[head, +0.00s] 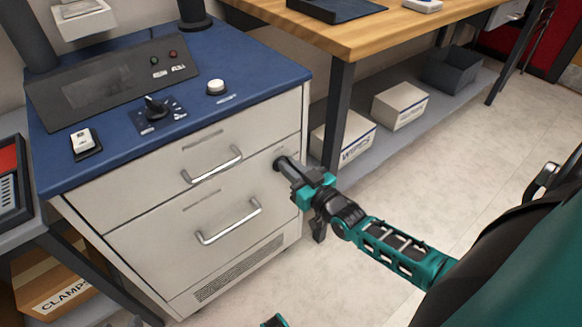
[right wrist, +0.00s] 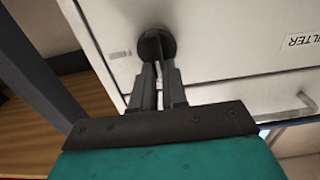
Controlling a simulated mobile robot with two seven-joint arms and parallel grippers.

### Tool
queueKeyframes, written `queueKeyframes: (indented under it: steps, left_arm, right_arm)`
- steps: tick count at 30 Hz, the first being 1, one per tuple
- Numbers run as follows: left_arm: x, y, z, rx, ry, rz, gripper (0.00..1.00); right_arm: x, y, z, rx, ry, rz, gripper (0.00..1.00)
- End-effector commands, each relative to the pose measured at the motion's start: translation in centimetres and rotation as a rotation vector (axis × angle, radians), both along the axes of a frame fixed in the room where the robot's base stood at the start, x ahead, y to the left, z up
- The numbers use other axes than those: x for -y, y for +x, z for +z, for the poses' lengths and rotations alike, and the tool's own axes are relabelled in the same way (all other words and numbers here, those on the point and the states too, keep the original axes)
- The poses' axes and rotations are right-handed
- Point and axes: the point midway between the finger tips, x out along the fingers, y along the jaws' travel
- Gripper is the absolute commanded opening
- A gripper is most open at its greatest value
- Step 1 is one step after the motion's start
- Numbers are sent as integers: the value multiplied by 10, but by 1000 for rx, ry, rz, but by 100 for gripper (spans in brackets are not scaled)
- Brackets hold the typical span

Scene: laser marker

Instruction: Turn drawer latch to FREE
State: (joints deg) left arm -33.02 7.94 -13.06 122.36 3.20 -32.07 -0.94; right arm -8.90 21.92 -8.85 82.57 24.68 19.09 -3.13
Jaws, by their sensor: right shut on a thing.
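The drawer latch is a round dark knob (right wrist: 155,46) on the right side of the white cabinet front; it also shows in the head view (head: 281,163). My right gripper (right wrist: 158,72) has its fingers closed on the knob, and in the head view the gripper (head: 292,172) reaches it from the right. The fingers hide part of the latch, and I cannot read its setting. The upper drawer (head: 150,190) and lower drawer (head: 170,236) look closed. A small green part at the bottom edge of the head view may be my left arm; its gripper is not visible.
Bar handles (head: 212,165) stick out from the drawer fronts. The blue cabinet top (head: 250,75) holds a black dial (head: 155,106) and a white button (head: 216,86). A wooden bench (head: 345,35) with a dark leg stands close to the right. Floor in front is clear.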

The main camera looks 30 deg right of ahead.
Motion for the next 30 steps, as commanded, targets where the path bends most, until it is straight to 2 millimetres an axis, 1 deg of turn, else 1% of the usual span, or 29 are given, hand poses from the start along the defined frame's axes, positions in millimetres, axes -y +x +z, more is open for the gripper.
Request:
queueKeyframes:
  steps: [5,11,17,30]
  left_arm:
    - [0,0,1,0,1,0,43]
    - [-1,0,4,4,2,1,43]
    - [-1,0,5,4,4,0,43]
    - [-2,-2,-1,-6,8,1,43]
  right_arm:
    - [0,0,0,-4,38,1,0]
    - [3,0,0,-13,148,1,0]
    - [6,0,-1,-27,321,1,0]
    - [13,1,-6,-58,739,1,0]
